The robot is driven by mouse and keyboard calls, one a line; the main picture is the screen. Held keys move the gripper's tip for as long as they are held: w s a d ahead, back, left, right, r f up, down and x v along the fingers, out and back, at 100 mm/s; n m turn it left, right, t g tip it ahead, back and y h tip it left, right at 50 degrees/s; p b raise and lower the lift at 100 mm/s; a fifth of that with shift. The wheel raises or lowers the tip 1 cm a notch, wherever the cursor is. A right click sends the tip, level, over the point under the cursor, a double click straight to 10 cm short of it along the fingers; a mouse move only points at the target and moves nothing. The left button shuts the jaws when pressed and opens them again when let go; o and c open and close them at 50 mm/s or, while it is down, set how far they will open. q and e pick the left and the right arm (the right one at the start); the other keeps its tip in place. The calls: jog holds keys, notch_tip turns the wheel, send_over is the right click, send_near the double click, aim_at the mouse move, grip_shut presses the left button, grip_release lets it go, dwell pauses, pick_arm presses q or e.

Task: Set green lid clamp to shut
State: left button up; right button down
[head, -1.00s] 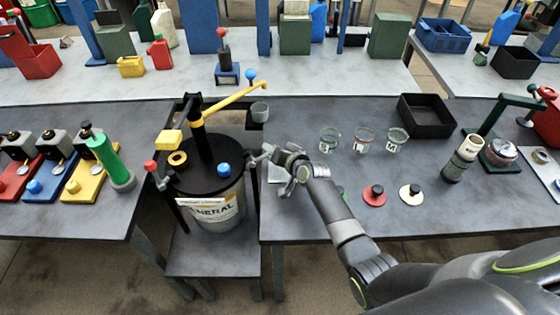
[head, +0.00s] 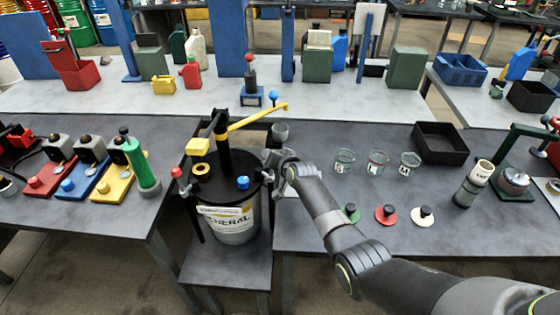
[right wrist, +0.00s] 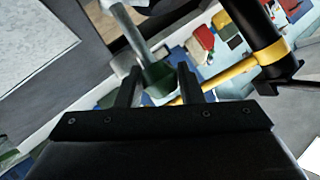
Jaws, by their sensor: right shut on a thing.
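My right gripper (head: 275,165) is at the drum's right rim. In the right wrist view my right gripper (right wrist: 158,88) is shut on the green lid clamp (right wrist: 158,76), whose green part lies between the fingers below a grey rod. In the head view the gripper hides this clamp. My left gripper is out of view.
A grey cup (head: 280,132) hangs behind the gripper. Glass jars (head: 378,162), a black tray (head: 437,142) and small lids, one red (head: 386,214), are on the right table. A green hand pump (head: 140,162) stands on the left table.

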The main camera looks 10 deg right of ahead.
jog(key=shift+w+a, duration=0.2)
jog(key=shift+a, duration=0.5)
jog(key=c, duration=1.4)
grip_release()
jog(key=o, duration=0.4)
jog(key=shift+a, duration=0.25)
jog(key=shift+d, duration=0.1)
